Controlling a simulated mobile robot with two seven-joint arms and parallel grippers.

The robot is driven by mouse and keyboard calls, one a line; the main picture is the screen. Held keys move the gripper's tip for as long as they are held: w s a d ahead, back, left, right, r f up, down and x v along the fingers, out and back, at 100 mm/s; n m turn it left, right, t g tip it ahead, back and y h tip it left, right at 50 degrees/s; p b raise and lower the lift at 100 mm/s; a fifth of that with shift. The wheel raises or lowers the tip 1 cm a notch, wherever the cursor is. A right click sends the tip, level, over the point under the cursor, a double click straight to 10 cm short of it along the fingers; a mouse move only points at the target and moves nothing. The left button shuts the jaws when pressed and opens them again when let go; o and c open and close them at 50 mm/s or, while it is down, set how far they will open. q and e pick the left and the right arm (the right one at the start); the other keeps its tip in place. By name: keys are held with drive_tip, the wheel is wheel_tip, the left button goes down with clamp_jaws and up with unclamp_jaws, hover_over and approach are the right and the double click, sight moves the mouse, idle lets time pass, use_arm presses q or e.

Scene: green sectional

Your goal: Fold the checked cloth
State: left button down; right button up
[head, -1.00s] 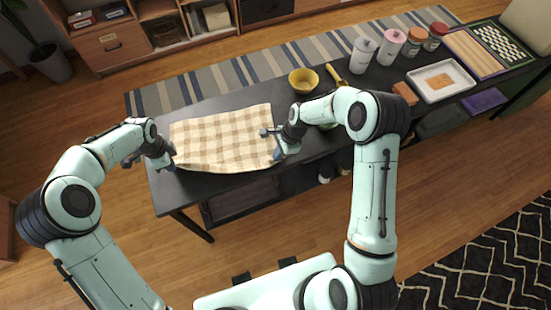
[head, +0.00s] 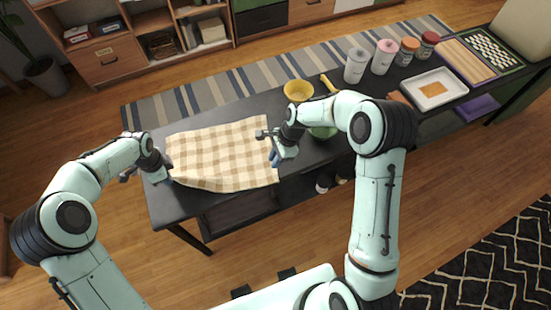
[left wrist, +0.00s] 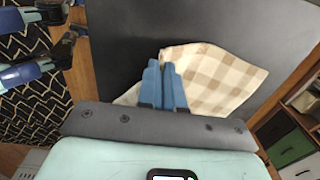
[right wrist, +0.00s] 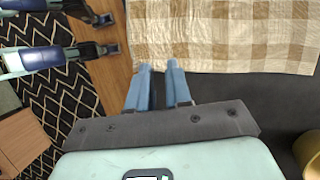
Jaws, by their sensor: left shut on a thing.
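The beige-and-white checked cloth (head: 220,150) lies spread on the black table (head: 300,185). It also shows in the left wrist view (left wrist: 215,80) and the right wrist view (right wrist: 225,35). My left gripper (head: 165,178) is at the cloth's near left corner. In the left wrist view its blue fingers (left wrist: 161,65) are close together on the cloth's edge. My right gripper (head: 273,158) is beside the cloth's right edge. In the right wrist view its fingers (right wrist: 159,66) are apart with a dark gap between them, just short of the cloth's edge.
A yellow bowl (head: 298,90) and a green bowl (head: 323,131) stand right of the cloth, the green one partly behind my right arm. Several jars (head: 385,56), a white tray (head: 445,100) and a game board (head: 492,48) are farther right. The table left of the yellow bowl is narrow and mostly cloth-covered.

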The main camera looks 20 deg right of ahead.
sight(273, 172)
drive_tip(key=o, duration=0.7)
drive_tip(key=d+r, duration=0.3)
drive_tip(key=r, duration=0.1)
drive_tip(key=shift+x, duration=4.75)
drive_tip(key=shift+f, duration=0.1)
drive_tip(key=shift+s+d+f, duration=0.1)
clamp_jaws()
